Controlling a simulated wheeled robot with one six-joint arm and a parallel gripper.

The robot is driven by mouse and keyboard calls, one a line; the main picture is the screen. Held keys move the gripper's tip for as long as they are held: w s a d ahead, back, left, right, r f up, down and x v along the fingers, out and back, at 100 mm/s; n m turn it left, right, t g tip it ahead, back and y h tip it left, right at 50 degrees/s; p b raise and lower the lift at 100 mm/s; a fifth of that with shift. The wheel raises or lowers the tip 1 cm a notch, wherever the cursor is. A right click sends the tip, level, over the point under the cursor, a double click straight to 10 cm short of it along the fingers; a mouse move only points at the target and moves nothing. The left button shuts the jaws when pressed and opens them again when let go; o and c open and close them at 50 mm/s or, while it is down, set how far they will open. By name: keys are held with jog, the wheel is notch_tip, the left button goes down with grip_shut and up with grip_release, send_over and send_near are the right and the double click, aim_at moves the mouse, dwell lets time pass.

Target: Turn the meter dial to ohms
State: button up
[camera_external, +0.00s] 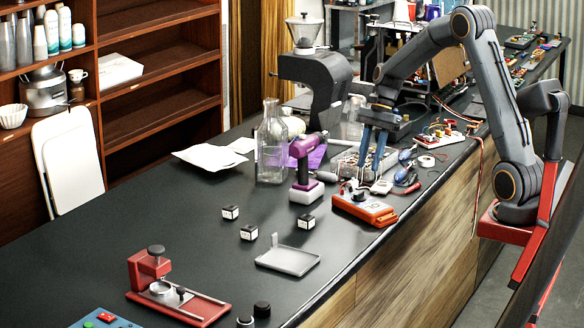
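The meter (372,212) is an orange case with a pale face, lying on the dark counter near its front edge. A dark round knob (359,196) shows at its upper left, which looks like the dial; its markings are too small to read. My gripper (370,170) points down above the counter, behind and above the meter, apart from the dial. Its two blue-grey fingers show a gap between them and hold nothing that I can see.
A purple-and-white power tool (302,170) stands left of the meter, with a glass bottle (271,150) behind it. Screwdrivers and small parts crowd the counter right of the meter. A grey tray (288,261) and several small black-and-white cubes lie in front.

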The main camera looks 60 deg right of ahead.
aim_at(362, 191)
jog(key=shift+p+x, duration=0.95)
jog(key=shift+x, duration=2.9)
grip_shut()
